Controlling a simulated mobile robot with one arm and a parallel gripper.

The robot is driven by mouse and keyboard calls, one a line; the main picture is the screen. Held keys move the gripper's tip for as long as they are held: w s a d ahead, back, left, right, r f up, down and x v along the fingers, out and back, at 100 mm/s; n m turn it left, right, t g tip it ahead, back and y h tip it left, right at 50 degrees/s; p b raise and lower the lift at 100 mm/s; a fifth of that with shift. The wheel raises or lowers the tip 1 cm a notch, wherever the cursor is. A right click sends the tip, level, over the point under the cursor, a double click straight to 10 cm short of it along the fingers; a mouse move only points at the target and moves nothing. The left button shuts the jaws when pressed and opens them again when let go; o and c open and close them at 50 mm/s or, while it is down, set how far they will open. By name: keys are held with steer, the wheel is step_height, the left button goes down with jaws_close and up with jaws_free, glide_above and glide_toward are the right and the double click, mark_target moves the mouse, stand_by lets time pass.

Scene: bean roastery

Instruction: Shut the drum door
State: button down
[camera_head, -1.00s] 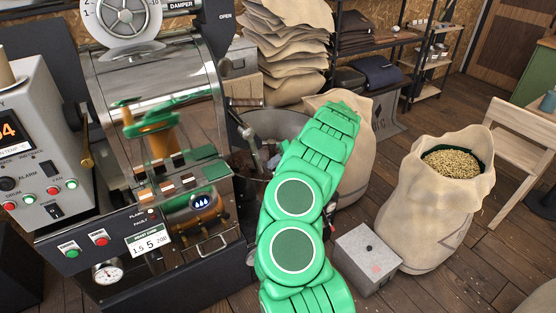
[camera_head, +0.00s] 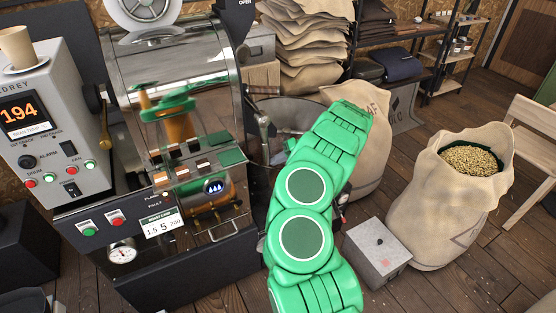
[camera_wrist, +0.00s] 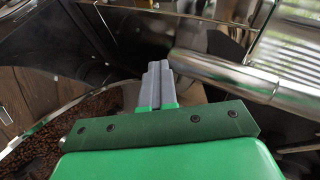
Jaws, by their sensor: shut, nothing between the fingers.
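The roaster's shiny drum body (camera_head: 165,75) stands at the left in the head view.
Dark beans (camera_wrist: 55,140) lie in the tray at the wrist view's left. The control panel (camera_head: 50,125) reads 194. A grey box (camera_head: 377,255) and an open bean sack (camera_head: 445,210) stand on the floor to the right. A closed sack (camera_head: 368,150) is behind my arm.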

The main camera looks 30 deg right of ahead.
stand_by(0.3)
steer(key=s+d+r, duration=0.1)
steer(key=s+d, duration=0.3)
steer(key=d, duration=0.9)
steer(key=shift+d, duration=0.15)
steer(key=shift+r, duration=0.1)
